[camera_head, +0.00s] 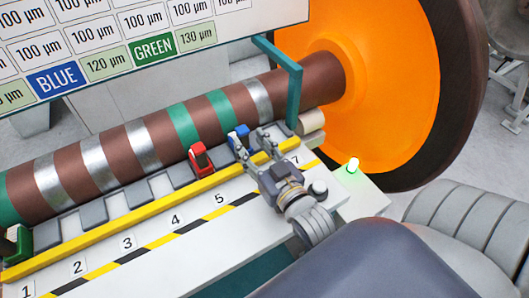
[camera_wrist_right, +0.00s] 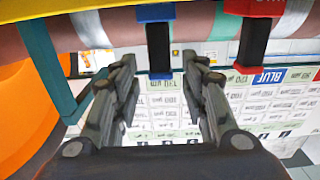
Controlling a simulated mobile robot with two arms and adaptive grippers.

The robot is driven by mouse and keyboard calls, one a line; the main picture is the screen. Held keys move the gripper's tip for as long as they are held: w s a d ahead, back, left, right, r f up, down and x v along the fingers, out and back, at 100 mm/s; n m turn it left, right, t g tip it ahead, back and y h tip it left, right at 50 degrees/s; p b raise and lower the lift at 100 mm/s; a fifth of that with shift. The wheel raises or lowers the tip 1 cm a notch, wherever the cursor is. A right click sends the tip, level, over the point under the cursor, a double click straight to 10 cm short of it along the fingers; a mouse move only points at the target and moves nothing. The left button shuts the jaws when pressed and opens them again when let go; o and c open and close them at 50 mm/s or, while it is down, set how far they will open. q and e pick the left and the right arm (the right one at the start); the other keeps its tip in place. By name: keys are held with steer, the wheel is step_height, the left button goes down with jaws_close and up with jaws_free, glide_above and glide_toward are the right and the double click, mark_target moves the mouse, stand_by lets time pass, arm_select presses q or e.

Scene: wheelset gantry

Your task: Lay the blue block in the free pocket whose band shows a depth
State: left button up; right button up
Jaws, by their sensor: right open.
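The blue block (camera_head: 238,135) stands at the rail by the shaft, partly hidden by my right gripper (camera_head: 252,142). In the right wrist view the blue block (camera_wrist_right: 157,12) shows at the top, with a dark upright piece below it. My open right gripper (camera_wrist_right: 159,60) has one finger on each side of that dark piece, with gaps. Grey pockets (camera_head: 93,213) line the shaft (camera_head: 115,150), which carries silver and green bands. Several visible pockets toward the left look empty. I cannot read any depth on the bands. My left gripper is out of view.
A red block (camera_head: 198,158) stands left of the blue one, and a green block (camera_head: 15,243) at the far left. A yellow rail (camera_head: 140,215) and numbered strip run in front. A teal bracket (camera_head: 293,90) and orange wheel (camera_head: 375,85) stand right. A screen (camera_head: 130,35) lists µm values.

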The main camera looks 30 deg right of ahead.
steer(key=s+b, duration=0.1)
steer(key=s, duration=0.3)
steer(key=shift+s+a, duration=0.1)
steer(key=shift+s, duration=0.05)
steer(key=shift+s+r, duration=0.2)
steer(key=shift+s, duration=0.65)
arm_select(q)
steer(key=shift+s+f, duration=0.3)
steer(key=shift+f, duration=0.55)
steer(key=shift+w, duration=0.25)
